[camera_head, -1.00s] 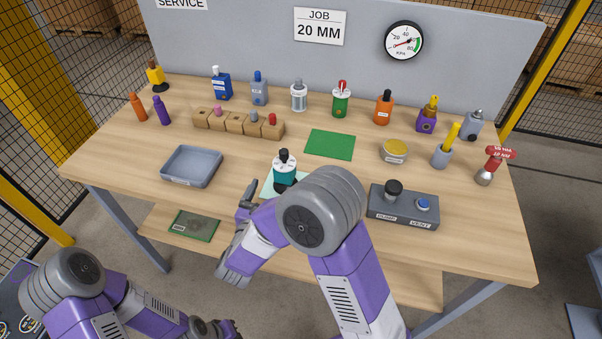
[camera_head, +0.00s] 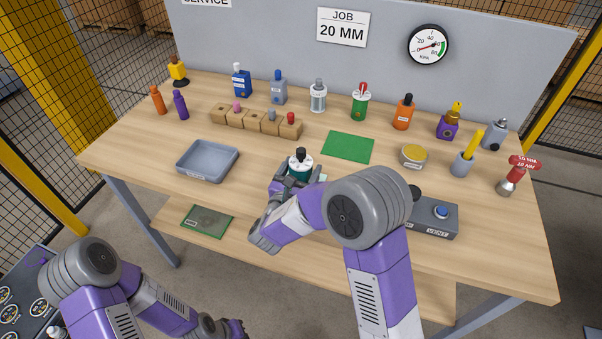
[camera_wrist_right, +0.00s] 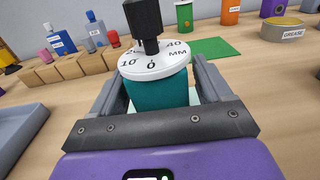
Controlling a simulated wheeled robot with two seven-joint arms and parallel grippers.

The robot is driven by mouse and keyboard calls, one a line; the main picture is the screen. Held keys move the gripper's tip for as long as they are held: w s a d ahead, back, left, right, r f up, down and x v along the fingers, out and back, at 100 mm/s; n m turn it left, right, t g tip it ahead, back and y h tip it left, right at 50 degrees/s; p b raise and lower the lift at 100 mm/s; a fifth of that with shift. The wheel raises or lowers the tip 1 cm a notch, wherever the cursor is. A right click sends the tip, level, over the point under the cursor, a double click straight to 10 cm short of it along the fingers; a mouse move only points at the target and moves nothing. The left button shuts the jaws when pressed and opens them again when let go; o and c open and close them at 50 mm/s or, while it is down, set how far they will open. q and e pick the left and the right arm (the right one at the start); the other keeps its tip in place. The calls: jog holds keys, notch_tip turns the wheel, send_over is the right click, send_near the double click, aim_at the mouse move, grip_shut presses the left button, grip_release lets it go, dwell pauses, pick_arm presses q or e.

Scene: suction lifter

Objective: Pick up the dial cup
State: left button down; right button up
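The dial cup (camera_head: 300,163) stands upright on a pale mat near the table's front middle. It has a teal body, a white dial top marked in MM and a black knob. In the right wrist view the dial cup (camera_wrist_right: 158,90) fills the space between my fingers. My right gripper (camera_head: 296,178) is open around its teal body, one finger on each side, with thin gaps showing beside it. The wrist view shows the same right gripper (camera_wrist_right: 160,88). My left gripper (camera_head: 226,328) hangs low at the bottom edge, away from the table; its fingers are unclear.
A grey tray (camera_head: 207,161) lies to the left and a green mat (camera_head: 348,147) behind right. A grey box with a blue button (camera_head: 441,212) is right, partly behind my arm. Wooden blocks (camera_head: 252,120) and several bottles stand farther back.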

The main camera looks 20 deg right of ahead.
jog(key=c, duration=1)
jog(key=shift+o, duration=0.2)
jog(key=shift+r, duration=0.1)
